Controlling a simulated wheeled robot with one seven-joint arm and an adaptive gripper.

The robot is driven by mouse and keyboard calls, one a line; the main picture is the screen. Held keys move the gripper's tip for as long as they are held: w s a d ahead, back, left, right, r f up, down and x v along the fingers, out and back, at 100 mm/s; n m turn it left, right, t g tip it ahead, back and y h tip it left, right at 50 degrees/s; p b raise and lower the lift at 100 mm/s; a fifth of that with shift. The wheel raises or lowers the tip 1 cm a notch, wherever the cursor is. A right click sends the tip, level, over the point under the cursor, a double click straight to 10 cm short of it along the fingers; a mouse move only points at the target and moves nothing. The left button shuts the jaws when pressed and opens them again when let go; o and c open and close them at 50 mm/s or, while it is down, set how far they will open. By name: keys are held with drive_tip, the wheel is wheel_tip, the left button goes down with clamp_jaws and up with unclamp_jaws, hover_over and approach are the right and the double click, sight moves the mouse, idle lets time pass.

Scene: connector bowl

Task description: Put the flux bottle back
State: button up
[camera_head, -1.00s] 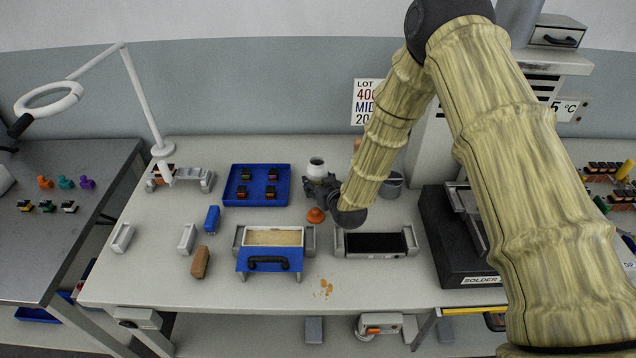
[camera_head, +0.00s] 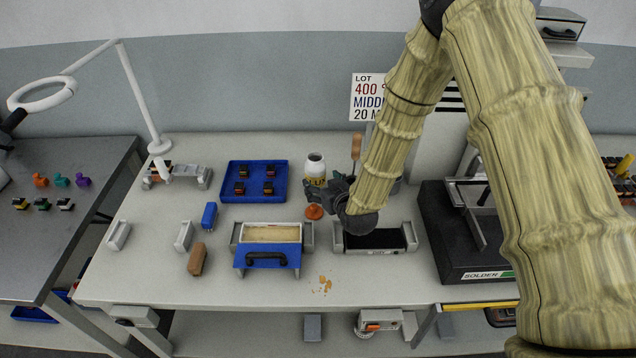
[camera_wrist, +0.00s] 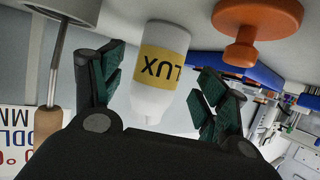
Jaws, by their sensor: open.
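The flux bottle (camera_head: 315,165) is white with a yellow label and stands upright on the bench, behind the orange cap-like piece. In the wrist view, which is upside down, the bottle (camera_wrist: 160,75) shows its label, partly reading "LUX". My gripper (camera_head: 328,194) is open and just in front of the bottle in the head view. In the wrist view the fingers (camera_wrist: 160,90) spread to either side of the bottle, with visible gaps and nothing held. The orange piece (camera_head: 314,212) lies on the bench; it also shows in the wrist view (camera_wrist: 248,38).
A grey cup with a wooden-handled tool (camera_head: 356,146) stands right of the bottle, partly behind my arm. A blue tray (camera_head: 227,188) with dark connectors is to the left. A box with a blue front (camera_head: 267,261) and a dark tray (camera_head: 375,253) are nearer. Crumbs (camera_head: 325,285) lie in front.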

drive_tip(key=b+v, duration=0.1)
drive_tip(key=v, duration=0.5)
drive_tip(key=shift+s+d+r, duration=0.1)
drive_tip(key=shift+s+d, duration=0.05)
